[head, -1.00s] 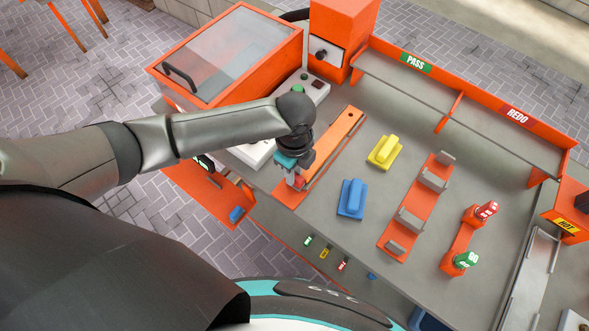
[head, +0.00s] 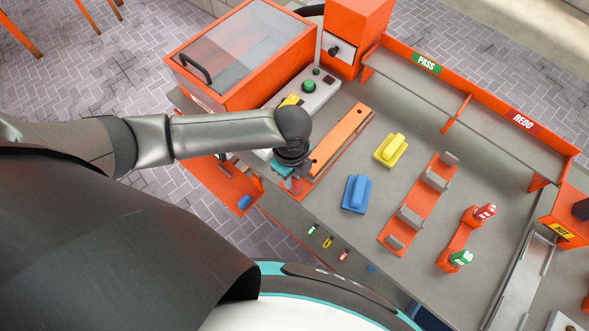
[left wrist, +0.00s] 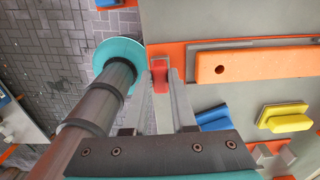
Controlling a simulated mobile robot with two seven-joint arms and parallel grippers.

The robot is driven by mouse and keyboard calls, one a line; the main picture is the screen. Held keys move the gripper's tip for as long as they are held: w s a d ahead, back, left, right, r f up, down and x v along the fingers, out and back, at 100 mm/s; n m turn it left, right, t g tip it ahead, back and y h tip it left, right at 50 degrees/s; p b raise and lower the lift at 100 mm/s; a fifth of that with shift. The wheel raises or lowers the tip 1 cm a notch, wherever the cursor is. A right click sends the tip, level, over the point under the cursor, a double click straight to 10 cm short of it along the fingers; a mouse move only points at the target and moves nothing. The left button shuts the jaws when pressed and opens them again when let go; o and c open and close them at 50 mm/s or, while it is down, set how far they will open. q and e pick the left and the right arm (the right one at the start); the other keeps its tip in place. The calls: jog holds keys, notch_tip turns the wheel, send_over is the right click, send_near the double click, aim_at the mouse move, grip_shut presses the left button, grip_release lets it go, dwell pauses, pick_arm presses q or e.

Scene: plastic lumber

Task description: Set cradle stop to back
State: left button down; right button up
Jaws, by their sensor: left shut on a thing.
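The cradle (head: 281,193) is an orange-edged bed running diagonally on the bench. It holds an orange plank (head: 340,138) with a hole in its far end. The plank also shows in the left wrist view (left wrist: 255,65). A small red block, seemingly the cradle stop (left wrist: 160,76), sits at the cradle's near end, apart from the plank's end. My left gripper (left wrist: 161,80) is shut on this red block, one finger on each side. In the head view my left gripper (head: 293,182) and wrist partly hide the block. My right gripper is not in view.
A blue block (head: 356,194) and a yellow block (head: 390,150) stand right of the cradle. A control box with a green button (head: 309,86) and an orange clear-lidded cabinet (head: 235,60) stand behind my left arm. PASS and REDO shelves (head: 420,90) line the back.

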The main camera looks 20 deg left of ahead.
pick_arm(q)
jog(key=c, duration=0.7)
grip_release()
notch_tip(320, 180, up, 15)
jog(key=shift+r+p, duration=0.15)
jog(key=shift+p, duration=0.85)
jog(key=shift+d, duration=0.1)
